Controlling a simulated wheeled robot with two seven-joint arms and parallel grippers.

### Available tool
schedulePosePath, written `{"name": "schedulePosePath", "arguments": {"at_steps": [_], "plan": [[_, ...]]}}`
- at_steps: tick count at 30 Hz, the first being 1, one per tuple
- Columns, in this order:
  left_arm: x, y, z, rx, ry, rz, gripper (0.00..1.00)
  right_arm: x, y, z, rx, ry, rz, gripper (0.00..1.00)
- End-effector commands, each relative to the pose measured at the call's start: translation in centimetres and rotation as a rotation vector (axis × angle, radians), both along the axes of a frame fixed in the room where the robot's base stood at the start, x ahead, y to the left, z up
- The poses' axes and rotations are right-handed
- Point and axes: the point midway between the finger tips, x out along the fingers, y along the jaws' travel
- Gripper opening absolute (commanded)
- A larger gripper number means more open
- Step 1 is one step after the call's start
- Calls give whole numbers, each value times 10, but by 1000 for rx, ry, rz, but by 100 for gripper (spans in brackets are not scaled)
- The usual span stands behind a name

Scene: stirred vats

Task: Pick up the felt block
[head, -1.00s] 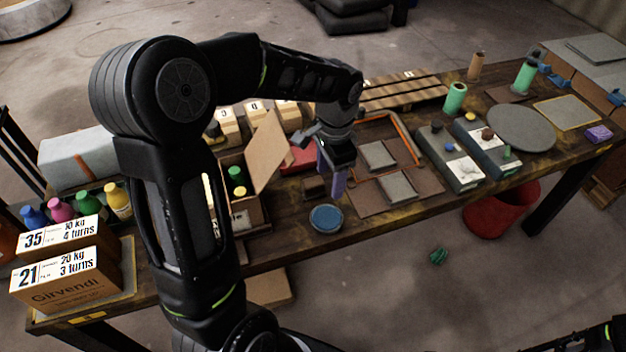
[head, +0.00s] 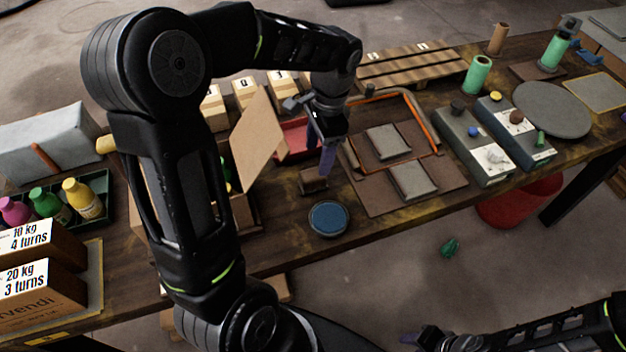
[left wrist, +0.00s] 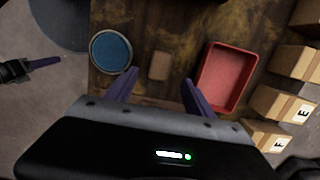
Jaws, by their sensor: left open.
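A small brown block (head: 313,181), which I take for the felt block, lies on the dark wooden table behind a round blue-topped tin (head: 328,218). In the left wrist view the block (left wrist: 160,66) lies between the tin (left wrist: 111,52) and a red tray (left wrist: 228,76). My left gripper (head: 325,160) is open above the table at the block. In the left wrist view its purple fingers (left wrist: 160,79) are spread to either side of the block, with nothing between them gripped. My right gripper (head: 422,340) is at the lower edge, partly cut off; its opening is unclear.
An upright cardboard flap (head: 257,138) of an open box stands left of the block. A brown board with grey pads (head: 410,180) lies to the right. Small cartons (left wrist: 282,104) line the tray's far side. Table showing around the block is bare.

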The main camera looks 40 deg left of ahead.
Motion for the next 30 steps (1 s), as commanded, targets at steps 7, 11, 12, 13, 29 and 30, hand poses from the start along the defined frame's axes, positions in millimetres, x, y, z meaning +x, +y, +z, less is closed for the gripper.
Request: {"name": "schedulePosePath", "arguments": {"at_steps": [7,11,12,13,29,30], "plan": [[0,0,0,0,0,0,62,0,0,1,0,0,0,36],[-2,1,-11,0,4,0,62,0,0,1,0,0,0,36],[-2,1,-16,0,3,0,62,0,0,1,0,0,0,36],[-3,2,-19,0,3,1,62,0,0,1,0,0,0,36],[-5,4,-37,0,3,1,62,0,0,2,0,0,0,36],[-6,5,-42,-1,4,2,62,0,0,3,0,0,0,36]]}}
